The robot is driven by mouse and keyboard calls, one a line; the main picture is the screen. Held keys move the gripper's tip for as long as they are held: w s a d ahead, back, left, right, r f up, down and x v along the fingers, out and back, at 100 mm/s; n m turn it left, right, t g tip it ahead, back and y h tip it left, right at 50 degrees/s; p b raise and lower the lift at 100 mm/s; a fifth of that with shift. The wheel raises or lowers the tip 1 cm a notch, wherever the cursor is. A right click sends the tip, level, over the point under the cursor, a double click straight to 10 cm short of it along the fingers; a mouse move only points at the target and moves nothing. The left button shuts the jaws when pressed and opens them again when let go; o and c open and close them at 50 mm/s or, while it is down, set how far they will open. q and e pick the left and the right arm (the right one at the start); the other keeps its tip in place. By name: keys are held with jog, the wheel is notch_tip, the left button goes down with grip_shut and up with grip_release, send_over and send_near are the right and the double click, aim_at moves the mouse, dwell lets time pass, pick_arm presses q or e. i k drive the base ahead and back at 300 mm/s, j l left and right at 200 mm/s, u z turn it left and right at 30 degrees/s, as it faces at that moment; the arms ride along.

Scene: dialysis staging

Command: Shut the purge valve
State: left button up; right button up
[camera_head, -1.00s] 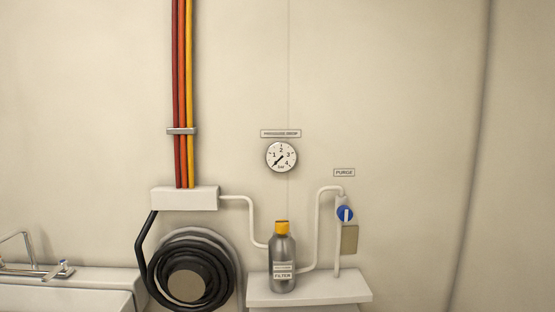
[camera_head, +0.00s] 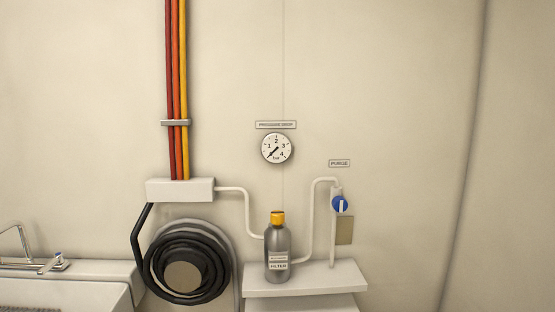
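The purge valve (camera_head: 340,204) is a round blue knob with a white lever pointing roughly straight down, along the pipe. It sits on a white pipe on the wall at the right of centre. The purge label (camera_head: 339,163) is on the wall above it. A beige plate (camera_head: 345,231) is just below and right of the knob. Neither of my grippers is in view.
A grey filter bottle (camera_head: 277,250) with a yellow cap stands on a white ledge (camera_head: 305,279). A pressure gauge (camera_head: 277,148) is above it. A coiled black hose (camera_head: 157,262) hangs left of it. A sink with a tap (camera_head: 52,263) is far left. The wall at right is bare.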

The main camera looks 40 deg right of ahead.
aim_at(339, 204)
jog(key=z, duration=1.5)
